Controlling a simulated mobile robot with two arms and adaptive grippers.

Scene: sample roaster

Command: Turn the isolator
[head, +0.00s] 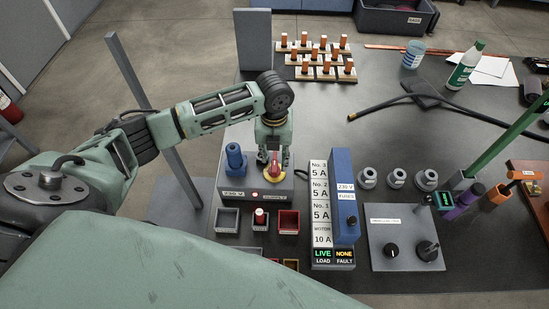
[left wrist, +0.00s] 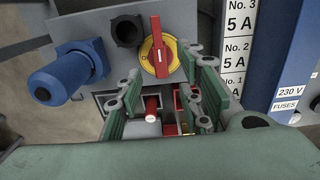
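The isolator is a red handle on a yellow disc (head: 273,173) on top of a grey box (head: 235,185). In the left wrist view the red handle (left wrist: 157,47) runs roughly up and down the picture across the yellow disc. My left gripper (head: 273,158) is over the isolator and hides part of it in the head view. In the left wrist view its green fingers (left wrist: 162,85) are spread apart, with nothing between them; they show just below the disc. I cannot tell whether they touch the handle. My right gripper is in neither view.
A blue plug (head: 235,158) stands on the grey box left of the isolator. A label panel (head: 320,205) and blue fuse box (head: 344,190) stand close on the right. Small bins (head: 289,222) lie in front.

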